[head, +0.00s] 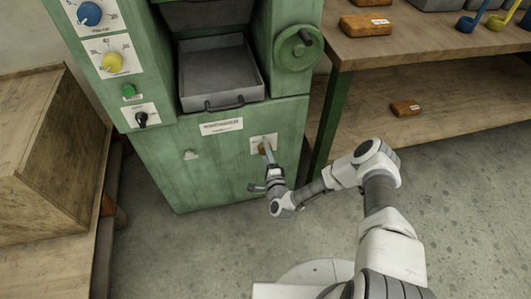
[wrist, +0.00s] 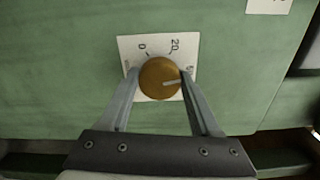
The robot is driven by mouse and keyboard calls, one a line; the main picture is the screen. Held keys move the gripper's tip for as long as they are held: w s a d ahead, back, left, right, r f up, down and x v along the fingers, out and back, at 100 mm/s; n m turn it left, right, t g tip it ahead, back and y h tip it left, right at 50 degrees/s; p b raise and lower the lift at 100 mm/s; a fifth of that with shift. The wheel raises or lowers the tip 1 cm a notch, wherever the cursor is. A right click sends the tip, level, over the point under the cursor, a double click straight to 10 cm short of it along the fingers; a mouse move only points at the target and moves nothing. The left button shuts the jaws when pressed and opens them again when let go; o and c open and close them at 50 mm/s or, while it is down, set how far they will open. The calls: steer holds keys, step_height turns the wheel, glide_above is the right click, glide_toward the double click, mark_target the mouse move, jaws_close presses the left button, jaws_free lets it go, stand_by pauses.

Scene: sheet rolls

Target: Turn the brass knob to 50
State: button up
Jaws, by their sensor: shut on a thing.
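The brass knob (wrist: 158,77) is round, with a pale pointer line, and sits on a white scale plate (wrist: 128,44) on the green machine front. My gripper (wrist: 160,74) is shut on the knob, one finger on each side. In the wrist view the pointer line points right, toward my right finger.
The green machine (head: 220,150) carries a blue knob (head: 89,14), a yellow knob (head: 112,62), a black knob (head: 141,118), a green button (head: 129,91), a handwheel (head: 298,47) and a grey tray (head: 217,104). A wooden bench (head: 400,47) stands right, a wooden box (head: 50,160) left.

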steer(key=shift+w+r+m, duration=0.1)
steer(key=shift+r+m, duration=0.05)
steer(key=shift+m, duration=0.85)
steer(key=o, duration=1.4)
steer(key=shift+s+d, duration=0.1)
steer(key=shift+s, duration=0.2)
